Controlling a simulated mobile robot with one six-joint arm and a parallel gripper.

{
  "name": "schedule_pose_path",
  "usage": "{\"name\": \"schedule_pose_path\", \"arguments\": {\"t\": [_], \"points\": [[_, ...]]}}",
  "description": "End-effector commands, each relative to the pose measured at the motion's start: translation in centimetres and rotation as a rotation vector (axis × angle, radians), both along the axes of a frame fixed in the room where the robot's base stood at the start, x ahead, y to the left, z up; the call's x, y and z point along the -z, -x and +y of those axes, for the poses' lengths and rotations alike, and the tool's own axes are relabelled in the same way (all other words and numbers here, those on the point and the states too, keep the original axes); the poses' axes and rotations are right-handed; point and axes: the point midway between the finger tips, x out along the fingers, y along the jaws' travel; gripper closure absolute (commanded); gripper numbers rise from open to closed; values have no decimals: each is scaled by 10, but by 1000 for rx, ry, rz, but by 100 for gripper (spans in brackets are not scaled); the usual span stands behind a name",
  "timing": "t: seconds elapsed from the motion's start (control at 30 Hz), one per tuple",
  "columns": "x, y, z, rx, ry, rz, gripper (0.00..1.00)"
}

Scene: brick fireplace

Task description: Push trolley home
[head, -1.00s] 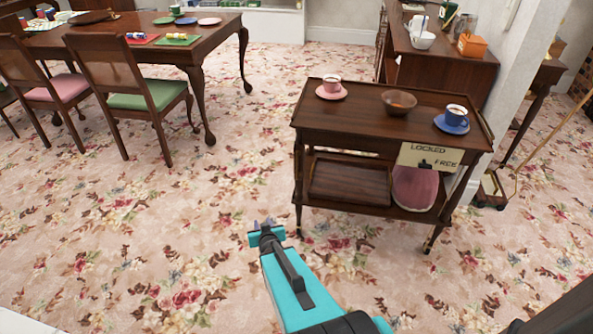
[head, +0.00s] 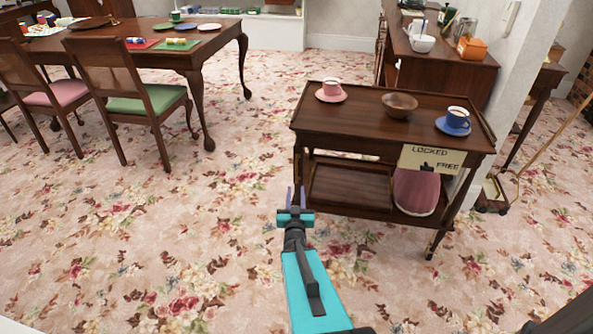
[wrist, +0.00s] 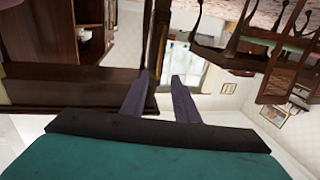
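The dark wood trolley (head: 345,124) stands upright on the carpet, right of centre in the head view. Its top bears a pink cup on a saucer (head: 331,90), a brown bowl (head: 399,105) and a blue cup on a saucer (head: 455,121). A LOCKED/FREE card (head: 432,158) with a small black pointer is on its front; I cannot tell the pointer's setting. My gripper (head: 296,192) is open and empty, at the trolley's left front leg. Contact is unclear. In the wrist view, its two fingers (wrist: 160,84) are apart, close to dark wood on the left.
The trolley's lower shelf holds a tray (head: 349,188) and a pink domed item (head: 417,192). A dining table (head: 222,36) with chairs (head: 120,75) stands at the upper left. A sideboard (head: 455,70) and a white wall edge are behind right. Flowered carpet is clear left and front.

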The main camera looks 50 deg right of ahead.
Motion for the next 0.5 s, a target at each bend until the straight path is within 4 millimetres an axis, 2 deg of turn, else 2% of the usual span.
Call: {"name": "schedule_pose_path", "arguments": {"t": [0.5], "points": [[3, -10, -10, 0, 1, -1, 72]]}}
